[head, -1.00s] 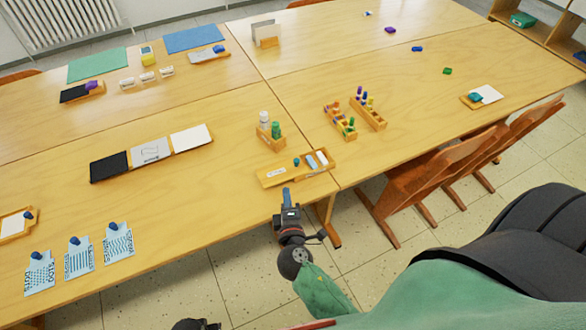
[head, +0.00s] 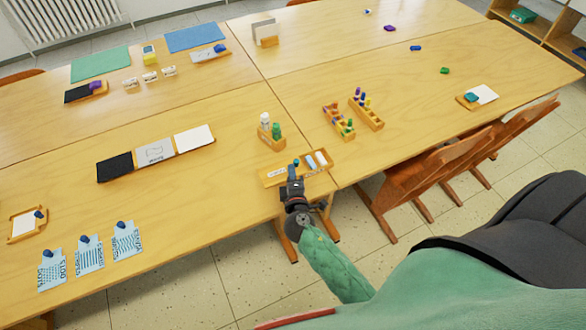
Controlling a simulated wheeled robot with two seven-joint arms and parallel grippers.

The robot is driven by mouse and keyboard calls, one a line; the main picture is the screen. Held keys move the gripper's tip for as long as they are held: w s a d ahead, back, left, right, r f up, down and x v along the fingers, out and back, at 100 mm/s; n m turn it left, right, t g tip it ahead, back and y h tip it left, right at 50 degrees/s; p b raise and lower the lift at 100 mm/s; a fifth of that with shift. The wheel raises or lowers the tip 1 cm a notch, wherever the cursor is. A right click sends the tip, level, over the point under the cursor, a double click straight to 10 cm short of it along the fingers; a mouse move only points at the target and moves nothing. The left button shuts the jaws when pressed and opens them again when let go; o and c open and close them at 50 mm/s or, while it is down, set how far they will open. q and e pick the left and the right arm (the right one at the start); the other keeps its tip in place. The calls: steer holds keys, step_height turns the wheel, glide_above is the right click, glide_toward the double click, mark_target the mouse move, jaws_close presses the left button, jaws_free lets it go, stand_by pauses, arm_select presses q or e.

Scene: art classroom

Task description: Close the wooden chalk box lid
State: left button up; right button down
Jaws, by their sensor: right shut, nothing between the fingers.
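The wooden chalk box (head: 325,172) lies near the front edge of the table, by the seam. Its open part shows a white piece and a blue piece. The labelled wooden lid (head: 272,180) extends to the left of the open part, so the box stands open. My right gripper (head: 294,172) is shut and empty, over the area between lid and open part, and hides some of both. A small teal knob-like thing shows just beyond its fingertips. I cannot tell whether the fingers touch the lid. My left gripper is out of view.
A wooden holder with white and green bottles (head: 270,135) stands just behind the box. Wooden racks of coloured pieces (head: 366,112) stand to the right. A black, grey and white tray row (head: 156,153) lies left. Wooden chairs (head: 430,175) stand at the right front edge.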

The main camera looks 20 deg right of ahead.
mark_target(322, 169)
steer(key=shift+w+d, duration=0.1)
steer(key=shift+d, duration=0.15)
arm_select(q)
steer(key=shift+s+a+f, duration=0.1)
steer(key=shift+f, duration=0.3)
